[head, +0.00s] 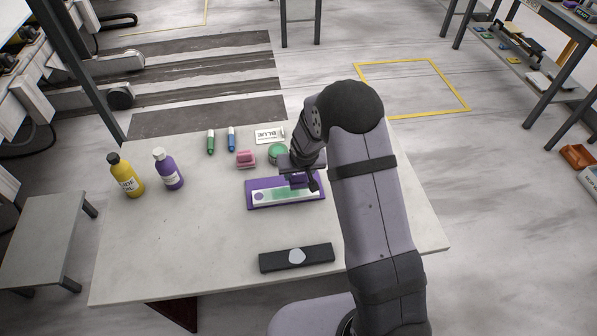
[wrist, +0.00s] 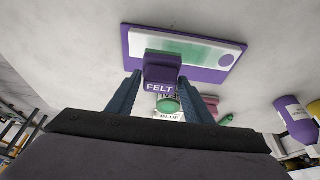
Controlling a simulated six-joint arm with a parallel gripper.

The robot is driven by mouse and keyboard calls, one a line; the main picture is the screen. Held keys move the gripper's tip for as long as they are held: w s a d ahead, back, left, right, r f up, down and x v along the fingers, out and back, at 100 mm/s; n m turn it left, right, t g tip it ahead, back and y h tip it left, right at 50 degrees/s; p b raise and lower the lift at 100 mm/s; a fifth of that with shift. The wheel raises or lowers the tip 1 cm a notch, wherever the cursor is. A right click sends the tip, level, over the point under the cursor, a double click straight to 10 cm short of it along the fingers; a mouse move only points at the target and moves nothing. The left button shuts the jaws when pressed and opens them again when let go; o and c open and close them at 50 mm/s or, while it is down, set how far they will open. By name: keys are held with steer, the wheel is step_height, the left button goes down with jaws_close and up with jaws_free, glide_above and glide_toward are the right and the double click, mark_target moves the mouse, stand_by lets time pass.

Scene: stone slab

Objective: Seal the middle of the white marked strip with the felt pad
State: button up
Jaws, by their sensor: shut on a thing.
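A purple board (head: 252,200) lies on the slab and carries a white strip (head: 262,198) with a green area (head: 283,194) along its middle part. The board also shows in the wrist view (wrist: 222,68), with a round hole or dot near one end. My gripper (head: 303,181) is over the board's right part in the head view. It is shut on the purple felt pad (wrist: 162,70), labelled FELT, which sits between the fingers. In the wrist view the pad overlaps the strip's edge; I cannot tell whether it touches. The arm hides part of the board's right side in the head view.
Behind the board are a pink block (head: 245,158), green tin (head: 277,153), card reading BLUE (head: 269,135), green marker (head: 210,142) and blue marker (head: 231,139). Yellow (head: 126,177) and purple (head: 168,170) bottles stand left. A black bar (head: 275,261) lies in front.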

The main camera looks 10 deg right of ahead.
mark_target(291, 181)
step_height(291, 181, down, 2)
steer(key=shift+b, duration=0.6)
step_height(291, 181, down, 2)
steer(key=shift+b, duration=0.65)
steer(key=shift+w+a+b, duration=0.1)
steer(key=shift+a+b, duration=0.6)
steer(key=shift+a, duration=0.15)
steer(key=shift+c, duration=0.4)
steer(key=shift+a+r+b, duration=0.1)
steer(key=shift+a+b, duration=1.7)
steer(key=shift+a, duration=1.6)
steer(key=shift+a+r, duration=0.2)
steer(key=shift+d+p, duration=1.85)
steer(key=shift+d, duration=1.35)
steer(key=d+p, duration=0.2)
steer(key=d, duration=0.1)
steer(key=shift+p, duration=0.4)
steer(key=r, duration=0.1)
steer(key=r+p, duration=0.2)
steer(key=shift+a+r, duration=0.15)
steer(key=shift+a, duration=0.1)
steer(key=shift+r+p, duration=1.8)
steer(key=shift+r, duration=0.5)
steer(key=shift+f, duration=0.1)
